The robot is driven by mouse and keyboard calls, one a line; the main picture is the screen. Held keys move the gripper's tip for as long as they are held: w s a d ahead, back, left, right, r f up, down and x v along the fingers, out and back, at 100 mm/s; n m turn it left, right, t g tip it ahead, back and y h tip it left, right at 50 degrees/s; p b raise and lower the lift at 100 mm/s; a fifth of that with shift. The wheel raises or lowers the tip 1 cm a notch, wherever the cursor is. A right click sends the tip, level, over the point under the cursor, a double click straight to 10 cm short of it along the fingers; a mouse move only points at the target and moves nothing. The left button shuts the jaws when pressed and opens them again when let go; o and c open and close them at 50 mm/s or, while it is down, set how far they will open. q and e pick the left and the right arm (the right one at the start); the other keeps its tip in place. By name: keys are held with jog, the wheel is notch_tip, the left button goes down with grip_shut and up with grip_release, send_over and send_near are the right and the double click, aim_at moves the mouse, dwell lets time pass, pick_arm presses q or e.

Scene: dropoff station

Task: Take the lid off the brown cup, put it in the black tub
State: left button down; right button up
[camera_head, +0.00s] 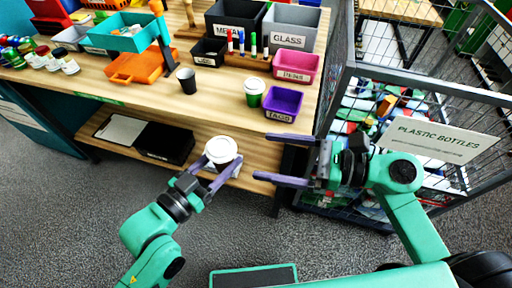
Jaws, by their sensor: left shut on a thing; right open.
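My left gripper (222,163) is shut on a cup with a round white lid (220,149), held in front of the table's edge. The lid is on top; the cup's body is mostly hidden, so I cannot tell that it is brown. My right gripper (262,157) is open and empty, its fingers pointing left towards the cup, a little apart from it. A small black tub (208,60) with a white label stands on the table. A larger dark tub labelled METAL (233,30) stands behind it.
A green cup with a white lid (254,94) and a dark cup (187,83) stand on the table. Purple (284,104), pink (296,73) and grey GLASS (290,41) tubs line the right side. A wire cage with plastic bottles (395,100) stands right.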

aim_at(218, 145)
jog(key=x, duration=1.2)
jog(key=shift+w, duration=0.1)
jog(key=c, duration=1.4)
jog(key=shift+r, duration=0.15)
jog(key=shift+r, duration=0.95)
